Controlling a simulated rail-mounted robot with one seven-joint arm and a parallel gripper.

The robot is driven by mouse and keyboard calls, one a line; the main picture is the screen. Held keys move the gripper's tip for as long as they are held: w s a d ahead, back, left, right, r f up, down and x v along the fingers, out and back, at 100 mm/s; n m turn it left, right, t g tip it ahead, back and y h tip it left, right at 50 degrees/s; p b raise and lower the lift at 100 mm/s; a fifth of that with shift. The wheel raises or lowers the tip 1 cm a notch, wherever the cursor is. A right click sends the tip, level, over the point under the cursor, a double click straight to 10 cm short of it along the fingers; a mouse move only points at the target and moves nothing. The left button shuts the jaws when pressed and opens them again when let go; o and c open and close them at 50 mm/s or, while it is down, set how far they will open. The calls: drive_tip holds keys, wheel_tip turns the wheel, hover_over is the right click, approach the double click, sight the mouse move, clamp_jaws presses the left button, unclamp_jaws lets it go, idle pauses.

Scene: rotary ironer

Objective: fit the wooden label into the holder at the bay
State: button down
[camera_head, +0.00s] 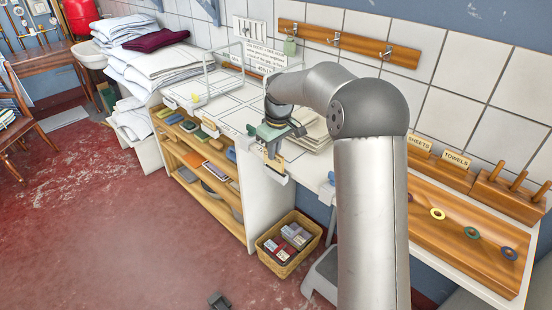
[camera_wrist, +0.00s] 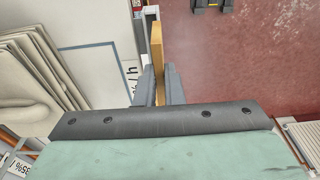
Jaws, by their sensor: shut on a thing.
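My gripper (camera_head: 271,141) is at the counter's front edge in the head view, pointing down. Its two grey fingers (camera_wrist: 160,92) are shut on the wooden label (camera_wrist: 157,58), a thin tan board seen nearly edge-on in the wrist view. The label also shows as a small tan piece (camera_head: 272,151) below the gripper in the head view. A white bracket (camera_head: 277,174), apparently the holder, is on the counter's front edge just below the label. A pale strip (camera_wrist: 148,22) stands close left of the label in the wrist view; I cannot tell whether they touch.
Folded grey cloths (camera_wrist: 35,65) lie on the white counter (camera_head: 226,113), close by my gripper. A wooden shelf unit (camera_head: 197,165) is under the counter, and a wicker basket (camera_head: 283,266) of small boxes stands on the floor. The red floor (camera_head: 130,230) in front is mostly clear.

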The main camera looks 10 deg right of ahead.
sight(276, 160)
drive_tip(key=shift+w+d+f, duration=0.1)
drive_tip(key=shift+d+f, duration=0.1)
drive_tip(key=shift+f, duration=0.1)
drive_tip(key=shift+w+d+f, duration=0.1)
drive_tip(key=shift+d+f, duration=0.05)
drive_tip(key=shift+f, duration=1.5)
drive_tip(key=shift+f, duration=0.15)
drive_tip(key=c, duration=1.5)
unclamp_jaws()
drive_tip(key=shift+c, duration=0.2)
